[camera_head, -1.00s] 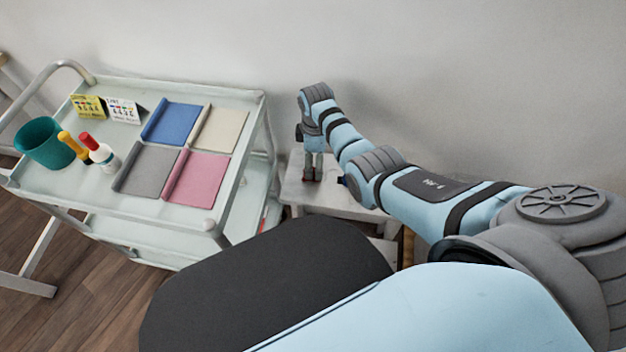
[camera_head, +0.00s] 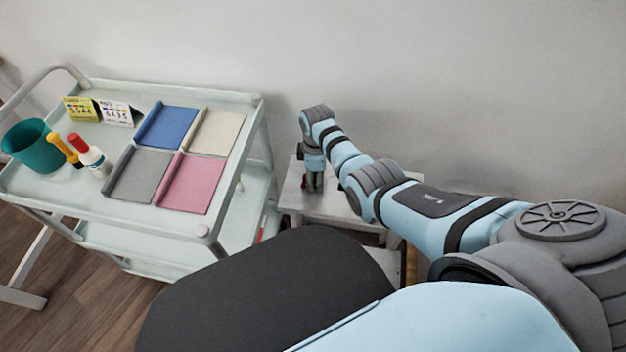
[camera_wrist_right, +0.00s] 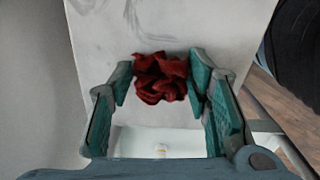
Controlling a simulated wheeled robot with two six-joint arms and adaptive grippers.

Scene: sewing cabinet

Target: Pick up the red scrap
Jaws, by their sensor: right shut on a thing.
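The red scrap (camera_wrist_right: 160,78) is a dark red crumpled piece of cloth, seen in the right wrist view between the teal-padded fingers. My right gripper (camera_wrist_right: 162,88) is shut on it, over a pale grey table top (camera_wrist_right: 230,25). In the head view my right gripper (camera_head: 313,186) points down at the small side table (camera_head: 335,204), and only a speck of red shows beside its fingers. I cannot tell whether the scrap touches the table. My left gripper is not in view.
A white cart (camera_head: 75,190) stands left of the small table. It holds blue (camera_head: 168,126), cream (camera_head: 215,133), grey (camera_head: 138,174) and pink (camera_head: 190,183) cloths, a teal cup (camera_head: 35,147), bottles and small cards. The wall is close behind the small table.

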